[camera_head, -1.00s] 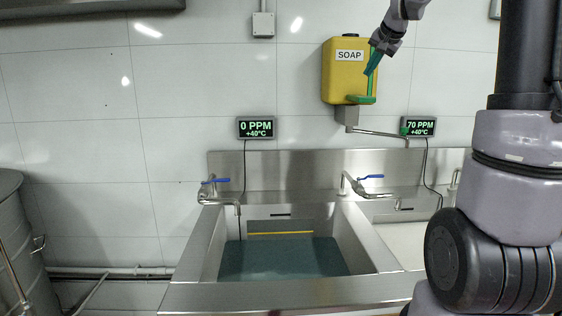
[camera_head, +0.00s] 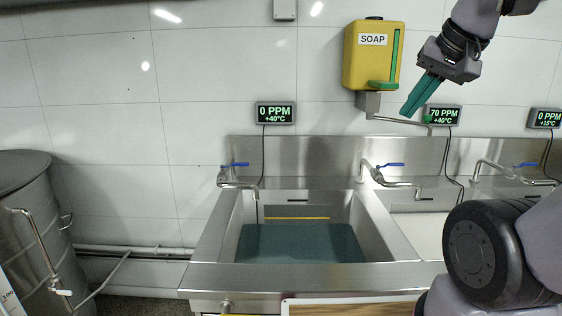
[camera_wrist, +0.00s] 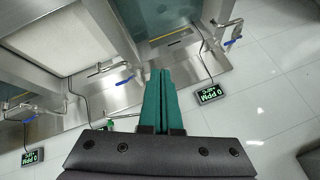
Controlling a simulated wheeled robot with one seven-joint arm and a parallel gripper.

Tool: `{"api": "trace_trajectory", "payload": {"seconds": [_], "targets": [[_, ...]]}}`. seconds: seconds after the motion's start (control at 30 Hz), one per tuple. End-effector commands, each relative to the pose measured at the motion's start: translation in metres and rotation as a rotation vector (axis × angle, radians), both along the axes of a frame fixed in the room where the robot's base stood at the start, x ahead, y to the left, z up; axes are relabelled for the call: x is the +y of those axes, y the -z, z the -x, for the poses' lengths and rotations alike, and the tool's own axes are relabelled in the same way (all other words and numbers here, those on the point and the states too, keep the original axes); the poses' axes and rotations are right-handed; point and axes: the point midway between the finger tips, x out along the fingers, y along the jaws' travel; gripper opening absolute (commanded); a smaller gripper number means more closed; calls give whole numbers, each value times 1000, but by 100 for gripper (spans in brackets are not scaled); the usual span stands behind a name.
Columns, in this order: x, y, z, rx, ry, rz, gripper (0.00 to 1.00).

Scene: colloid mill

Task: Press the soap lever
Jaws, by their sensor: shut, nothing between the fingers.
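The yellow soap dispenser (camera_head: 371,62), marked SOAP, hangs on the white tiled wall above the sinks in the head view. Its green soap lever (camera_head: 384,84) has a flat bar across the lower front and an upright strip on the right side. My gripper (camera_head: 406,112) has teal fingers, closed together and empty. In the picture its tips lie below and to the right of the lever, with a visible gap; depth is hard to judge. The fingers (camera_wrist: 161,75) also show closed in the wrist view, pointing over the sinks and wall.
A thin spout pipe (camera_head: 400,121) runs right from under the dispenser. A display (camera_head: 443,114) reading 70 PPM is close to my fingertips in the picture. Steel sinks with blue-handled taps (camera_head: 388,165) stand below. A steel drum (camera_head: 35,225) stands at the left.

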Motion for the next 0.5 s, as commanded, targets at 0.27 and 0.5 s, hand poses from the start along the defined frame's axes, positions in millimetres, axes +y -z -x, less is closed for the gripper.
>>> {"api": "trace_trajectory", "payload": {"seconds": [0.27, 0.5], "targets": [[-1, -4, -5, -4, -2, 5, 0], [-15, -50, -66, -47, -40, 72, 0]]}}
